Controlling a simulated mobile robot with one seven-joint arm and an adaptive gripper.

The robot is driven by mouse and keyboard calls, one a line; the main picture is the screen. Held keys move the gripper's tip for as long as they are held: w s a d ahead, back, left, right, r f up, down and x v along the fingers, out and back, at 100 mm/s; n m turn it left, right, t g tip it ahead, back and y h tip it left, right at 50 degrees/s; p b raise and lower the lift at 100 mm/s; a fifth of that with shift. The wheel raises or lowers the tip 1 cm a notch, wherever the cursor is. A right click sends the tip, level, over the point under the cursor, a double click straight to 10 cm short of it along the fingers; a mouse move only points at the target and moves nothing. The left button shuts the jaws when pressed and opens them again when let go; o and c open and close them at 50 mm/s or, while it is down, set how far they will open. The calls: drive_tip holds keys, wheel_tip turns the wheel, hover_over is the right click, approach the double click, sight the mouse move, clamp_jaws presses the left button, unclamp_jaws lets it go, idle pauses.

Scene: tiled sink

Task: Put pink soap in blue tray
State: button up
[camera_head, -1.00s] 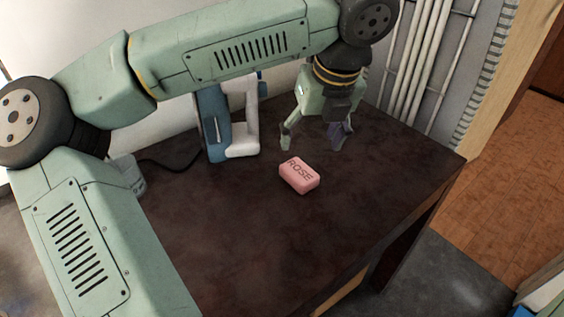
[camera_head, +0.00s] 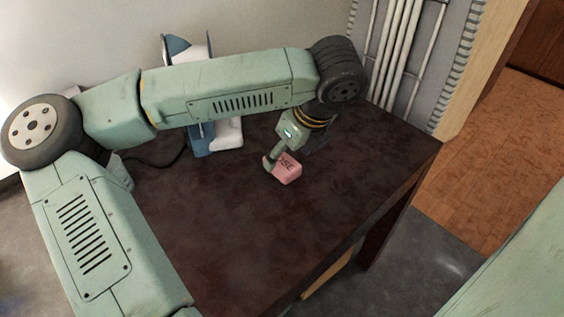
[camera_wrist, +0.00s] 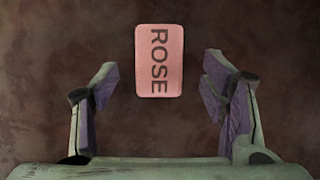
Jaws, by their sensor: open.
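The pink soap (camera_head: 288,173), a rounded block marked "ROSE", lies on the dark table. My gripper (camera_head: 293,157) is open and low over the soap, with one finger in front of the soap's left end and the other partly hidden behind. In the wrist view the soap (camera_wrist: 159,60) lies upright in the picture, between and slightly beyond the two spread fingertips of my gripper (camera_wrist: 160,80), with gaps on both sides. I cannot make out a blue tray in either current view.
A blue and white object (camera_head: 215,138), probably an iron, stands behind my arm with a dark cord (camera_head: 160,163). The dark table (camera_head: 240,240) is clear in front and to the right. White pipes (camera_head: 398,60) run down the wall behind the right corner.

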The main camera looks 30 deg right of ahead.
sight(283, 161)
drive_tip(key=x, duration=0.3)
drive_tip(key=shift+f, duration=0.1)
drive_tip(key=shift+s, duration=0.1)
drive_tip(key=shift+c, duration=0.2)
drive_tip(key=c, duration=1.4)
drive_tip(key=shift+c, duration=0.2)
drive_tip(key=shift+r, duration=0.5)
drive_tip(key=r, duration=0.1)
drive_tip(key=r+b, duration=0.1)
drive_tip(key=shift+s+a+r, duration=0.25)
drive_tip(key=shift+s+r, duration=0.05)
drive_tip(key=shift+s, duration=0.05)
drive_tip(key=s+a+b, duration=0.1)
drive_tip(key=s+a, duration=0.1)
drive_tip(key=s, duration=0.2)
drive_tip(key=s+a+r, duration=0.1)
drive_tip(key=s+a, duration=0.2)
drive_tip(key=s, duration=0.1)
drive_tip(key=s+a+b, duration=0.1)
drive_tip(key=s+a, duration=0.1)
drive_tip(key=s, duration=0.3)
drive_tip(key=shift+s+a+r+b, duration=0.15)
drive_tip(key=shift+a+r+b, duration=0.1)
drive_tip(key=shift+b, duration=0.1)
